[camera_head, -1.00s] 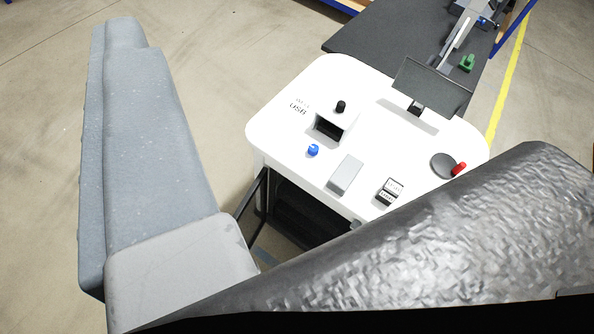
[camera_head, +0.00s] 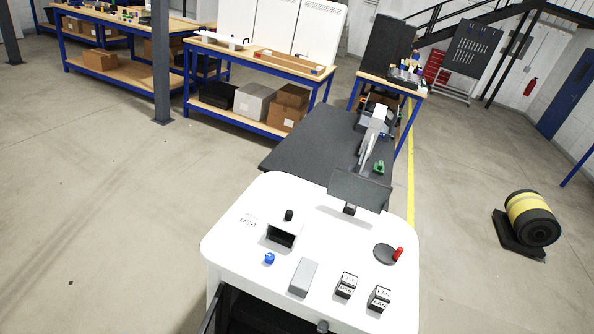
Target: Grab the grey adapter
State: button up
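A plain light grey oblong block (camera_head: 303,277) lies on the white top (camera_head: 228,225) near its front edge. It is the one grey piece there that could be the grey adapter, but it bears no label that I can read. To its right stand small black-and-white blocks marked USB (camera_head: 346,286) and LAN (camera_head: 379,299). A blue knob-like piece (camera_head: 269,258) is to its left. My gripper is not in this view, so its state is hidden.
A black-fronted opening (camera_head: 281,236), a dark screen (camera_head: 360,190) and a red-tipped piece (camera_head: 397,254) stand on the white top. A dark table (camera_head: 308,145) with a grey arm-like device adjoins behind. Workbenches stand farther back. Floor at left is clear.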

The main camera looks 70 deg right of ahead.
aim_at(299, 286)
jog(key=z, duration=0.1)
jog(key=k, duration=1)
jog(key=z, duration=0.55)
jog(key=i, duration=0.95)
jog(key=u, duration=0.05)
